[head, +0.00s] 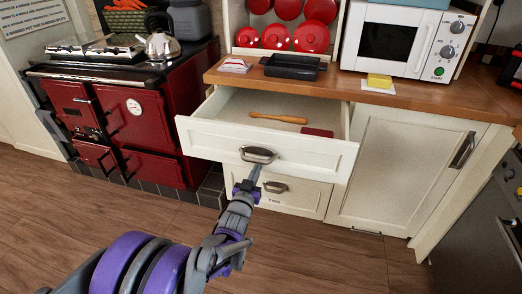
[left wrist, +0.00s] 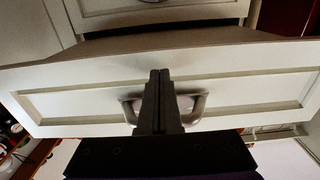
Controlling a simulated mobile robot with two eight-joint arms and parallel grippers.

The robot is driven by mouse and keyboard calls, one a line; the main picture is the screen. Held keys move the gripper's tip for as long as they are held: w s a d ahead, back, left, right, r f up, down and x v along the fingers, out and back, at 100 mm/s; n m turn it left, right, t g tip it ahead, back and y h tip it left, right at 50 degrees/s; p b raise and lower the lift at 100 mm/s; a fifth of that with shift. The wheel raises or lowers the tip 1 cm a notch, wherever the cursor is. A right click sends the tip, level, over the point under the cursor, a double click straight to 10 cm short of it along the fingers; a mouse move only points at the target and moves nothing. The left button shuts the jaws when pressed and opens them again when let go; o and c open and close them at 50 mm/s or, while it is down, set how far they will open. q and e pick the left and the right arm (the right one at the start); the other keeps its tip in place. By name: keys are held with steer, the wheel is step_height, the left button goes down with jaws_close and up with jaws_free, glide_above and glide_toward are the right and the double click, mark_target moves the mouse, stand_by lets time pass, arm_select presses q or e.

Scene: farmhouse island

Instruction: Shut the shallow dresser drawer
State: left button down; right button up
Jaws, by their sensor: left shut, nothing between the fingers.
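The shallow dresser drawer (head: 212,135) is cream with a metal cup handle (head: 259,154) and stands pulled out from the dresser in the head view. A wooden utensil (head: 277,118) and a dark red flat item (head: 316,133) lie inside it. My left gripper (head: 254,172) is shut and empty, in front of the drawer face at the handle. In the left wrist view its fingers (left wrist: 160,75) overlap the handle (left wrist: 196,107) and the drawer front (left wrist: 80,95); I cannot tell whether they touch. My right gripper is out of view.
A lower drawer (head: 310,197) with its own handle is below. A cupboard door (head: 390,170) is to the right and a red range cooker (head: 130,115) to the left. The wooden counter (head: 350,88) holds a black dish (head: 292,67) and a microwave (head: 395,42). Floor in front is clear.

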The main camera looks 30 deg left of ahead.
arm_select(q)
steer(key=shift+w+a, duration=0.15)
steer(key=shift+w, duration=0.3)
steer(key=shift+w+a, duration=0.1)
steer(key=shift+w, duration=0.55)
steer(key=b, duration=0.3)
glide_toward(276, 124)
steer(key=x, duration=1)
steer(key=shift+a+f, duration=0.1)
steer(key=shift+f, duration=0.1)
stand_by(0.4)
stand_by(0.5)
